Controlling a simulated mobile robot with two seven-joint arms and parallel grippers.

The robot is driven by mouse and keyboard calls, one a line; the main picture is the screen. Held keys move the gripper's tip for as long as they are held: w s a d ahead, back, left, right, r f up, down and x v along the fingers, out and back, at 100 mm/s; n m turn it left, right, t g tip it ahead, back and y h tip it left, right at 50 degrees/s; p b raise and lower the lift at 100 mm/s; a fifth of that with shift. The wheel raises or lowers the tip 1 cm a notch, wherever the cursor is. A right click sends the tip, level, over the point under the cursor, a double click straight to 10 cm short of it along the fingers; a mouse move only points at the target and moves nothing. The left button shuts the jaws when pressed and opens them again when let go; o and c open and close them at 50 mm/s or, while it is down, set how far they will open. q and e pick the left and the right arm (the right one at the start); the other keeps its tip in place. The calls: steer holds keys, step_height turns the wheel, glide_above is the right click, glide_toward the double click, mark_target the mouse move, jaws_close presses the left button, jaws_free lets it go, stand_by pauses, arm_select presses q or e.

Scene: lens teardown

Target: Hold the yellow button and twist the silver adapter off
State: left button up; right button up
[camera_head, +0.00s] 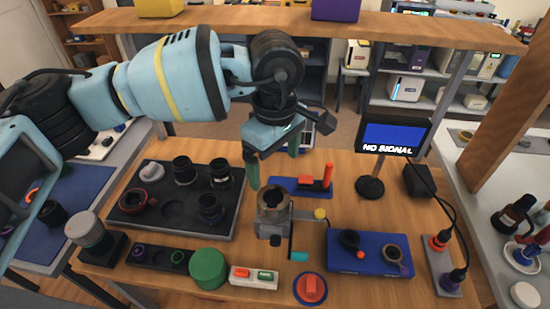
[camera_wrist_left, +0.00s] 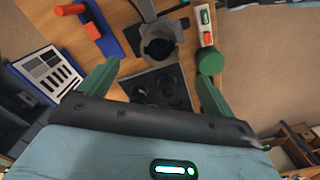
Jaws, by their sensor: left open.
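The silver adapter (camera_head: 273,199) appears as a grey metal ring with a dark opening, seated on top of a grey fixture (camera_head: 270,228) in the middle of the table. It also shows in the wrist view (camera_wrist_left: 159,46). The yellow button (camera_head: 321,214) is a small round knob at the right side of the fixture, with nothing touching it. My left gripper (camera_head: 273,160) has green fingers, spread apart and empty. It hangs above and behind the adapter, apart from it. In the wrist view the adapter lies beyond the open fingertips (camera_wrist_left: 158,72). My right gripper is out of view.
A black tray (camera_head: 170,228) with lens parts lies left. A green cylinder (camera_head: 208,269) and a red-green switch box (camera_head: 254,277) stand in front. A blue tray (camera_head: 345,263) is at the right; a monitor (camera_head: 394,136) stands behind it. A blue-red tool (camera_head: 305,186) lies behind the fixture.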

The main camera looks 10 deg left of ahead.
mark_target(275, 202)
arm_select(q)
step_height(275, 202, down, 12)
stand_by(0.6)
steer(key=c, duration=1.1)
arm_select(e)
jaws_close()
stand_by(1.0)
